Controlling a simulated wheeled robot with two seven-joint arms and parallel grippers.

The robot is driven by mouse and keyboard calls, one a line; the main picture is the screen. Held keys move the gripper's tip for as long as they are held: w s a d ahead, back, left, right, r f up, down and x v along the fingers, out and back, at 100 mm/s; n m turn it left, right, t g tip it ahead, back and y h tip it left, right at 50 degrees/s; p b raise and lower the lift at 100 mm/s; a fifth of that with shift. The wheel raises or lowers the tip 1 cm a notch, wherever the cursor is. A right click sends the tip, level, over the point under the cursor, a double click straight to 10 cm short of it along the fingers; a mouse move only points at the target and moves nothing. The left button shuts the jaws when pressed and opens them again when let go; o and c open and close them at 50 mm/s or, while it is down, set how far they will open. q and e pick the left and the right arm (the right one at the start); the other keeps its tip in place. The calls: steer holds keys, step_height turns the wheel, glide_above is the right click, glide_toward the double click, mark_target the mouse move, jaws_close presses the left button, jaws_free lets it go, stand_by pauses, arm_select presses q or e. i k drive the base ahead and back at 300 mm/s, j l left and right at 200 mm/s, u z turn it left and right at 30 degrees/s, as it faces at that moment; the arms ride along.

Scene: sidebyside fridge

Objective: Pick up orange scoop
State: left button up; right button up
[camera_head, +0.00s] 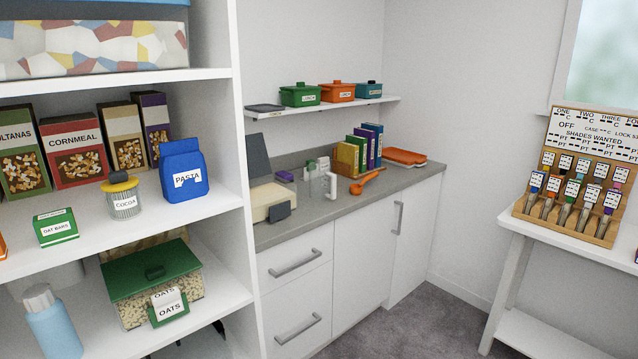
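The orange scoop (366,182) lies on the grey countertop (408,182), near its front edge and right of a white-handled clear jug. Its round bowl end is toward the left front and its handle points back right. Neither of my grippers shows in the head view, so their state cannot be seen.
Left of the scoop stand the clear jug (331,186) and a cream appliance (270,201). Books (359,150) stand behind it, with orange trays (405,157) farther right. A shelf unit (240,120) fills the left. Carpet (400,330) is clear in front of the cabinets.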

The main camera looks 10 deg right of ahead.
mark_target(365, 182)
steer(key=i+l+z, duration=0.2)
steer(key=i+z, duration=0.25)
steer(key=i+l, duration=0.15)
steer(key=i, duration=0.45)
steer(key=i+l+z, duration=0.1)
steer(key=i, duration=0.5)
steer(key=i+l, duration=0.2)
steer(key=i, duration=0.4)
steer(key=i+l+u, duration=0.2)
steer(key=i, duration=0.2)
steer(key=i+l+u, duration=0.25)
steer(key=i, duration=0.2)
